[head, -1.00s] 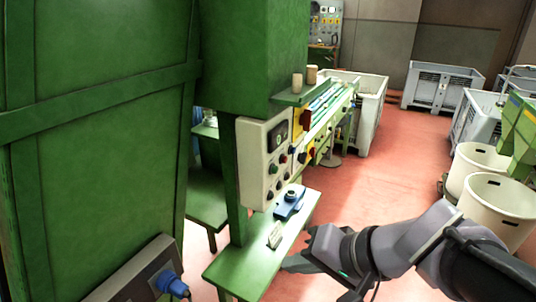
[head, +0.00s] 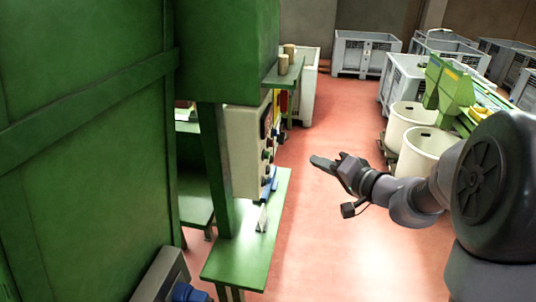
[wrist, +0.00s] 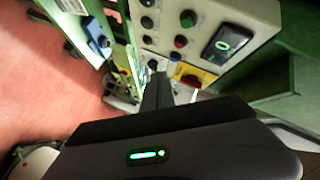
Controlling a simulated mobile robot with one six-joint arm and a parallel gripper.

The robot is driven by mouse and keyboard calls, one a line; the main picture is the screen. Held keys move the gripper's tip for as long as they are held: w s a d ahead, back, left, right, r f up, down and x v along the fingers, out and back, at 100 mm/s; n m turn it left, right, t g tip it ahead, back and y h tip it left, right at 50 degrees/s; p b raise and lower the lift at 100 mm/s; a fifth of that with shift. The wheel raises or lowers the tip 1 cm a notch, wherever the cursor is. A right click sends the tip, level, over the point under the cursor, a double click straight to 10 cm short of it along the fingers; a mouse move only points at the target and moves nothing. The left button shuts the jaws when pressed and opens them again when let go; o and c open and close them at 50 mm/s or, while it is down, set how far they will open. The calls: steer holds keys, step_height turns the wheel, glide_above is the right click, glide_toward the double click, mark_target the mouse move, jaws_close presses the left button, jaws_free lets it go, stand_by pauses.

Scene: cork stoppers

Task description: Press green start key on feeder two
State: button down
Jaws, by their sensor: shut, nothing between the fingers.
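A pale control panel (head: 240,152) hangs on the green machine, seen nearly edge-on in the head view. Its face shows in the wrist view (wrist: 205,8), with a dark green button (wrist: 188,18), a red button (wrist: 180,41), several black knobs (wrist: 148,22) and a lit display (wrist: 228,42). No feeder number is legible. My gripper (head: 322,163) is out over the floor, right of the panel, pointing left. It is shut and empty. In the wrist view its closed fingers (wrist: 157,82) appear below the buttons; contact with the panel is not visible.
A yellow plate with a red knob (wrist: 193,79) sits beside the panel. White drums (head: 408,122) stand right; red floor (head: 315,225) is open.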

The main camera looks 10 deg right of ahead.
mark_target(267, 155)
steer(key=w+a, duration=0.2)
steer(key=a, duration=0.6)
steer(key=shift+w+a, duration=0.3)
steer(key=shift+w, duration=0.05)
steer(key=shift+a, duration=0.1)
stand_by(1.7)
steer(key=shift+w+a+b, duration=0.1)
steer(key=shift+a+b, duration=0.2)
steer(key=shift+b, duration=0.15)
